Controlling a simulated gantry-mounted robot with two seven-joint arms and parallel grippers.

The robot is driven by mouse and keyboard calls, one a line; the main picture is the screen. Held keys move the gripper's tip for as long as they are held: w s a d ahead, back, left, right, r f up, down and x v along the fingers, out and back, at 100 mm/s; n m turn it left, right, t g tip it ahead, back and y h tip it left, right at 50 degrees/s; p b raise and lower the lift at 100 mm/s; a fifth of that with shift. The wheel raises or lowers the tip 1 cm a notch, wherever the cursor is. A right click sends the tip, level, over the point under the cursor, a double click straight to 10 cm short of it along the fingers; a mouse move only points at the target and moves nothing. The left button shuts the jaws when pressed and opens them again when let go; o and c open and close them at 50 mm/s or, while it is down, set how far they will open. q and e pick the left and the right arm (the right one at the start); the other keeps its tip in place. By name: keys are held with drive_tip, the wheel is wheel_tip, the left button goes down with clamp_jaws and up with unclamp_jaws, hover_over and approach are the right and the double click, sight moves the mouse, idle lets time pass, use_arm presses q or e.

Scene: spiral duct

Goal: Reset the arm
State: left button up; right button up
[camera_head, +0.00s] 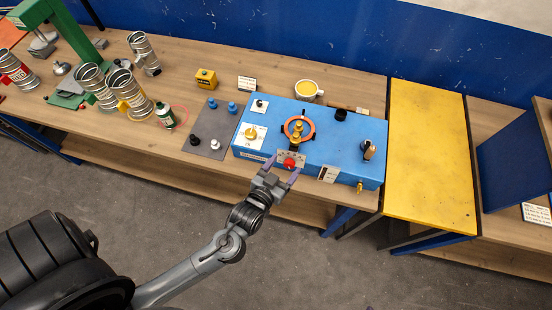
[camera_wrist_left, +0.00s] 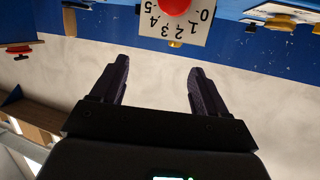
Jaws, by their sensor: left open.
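My left gripper (camera_head: 283,172) is at the front edge of the blue machine box (camera_head: 335,147). Its two dark purple fingers are spread apart with nothing between them. A red knob (camera_head: 290,162) on a numbered plate lies just beyond the fingertips. In the left wrist view the open fingers (camera_wrist_left: 157,85) point toward the same red knob (camera_wrist_left: 173,5) and its dial plate (camera_wrist_left: 175,30), with a gap between. My left arm (camera_head: 190,272) reaches in from the lower left. My right gripper is not in view.
On the box are a copper-coloured ring with brass fittings (camera_head: 298,128) and a brass knob (camera_head: 251,133). Behind it stands a cup (camera_head: 308,90). Several metal spiral ducts (camera_head: 130,88) stand at left on the wooden bench (camera_head: 185,75). A yellow panel (camera_head: 430,150) lies right. Floor in front is clear.

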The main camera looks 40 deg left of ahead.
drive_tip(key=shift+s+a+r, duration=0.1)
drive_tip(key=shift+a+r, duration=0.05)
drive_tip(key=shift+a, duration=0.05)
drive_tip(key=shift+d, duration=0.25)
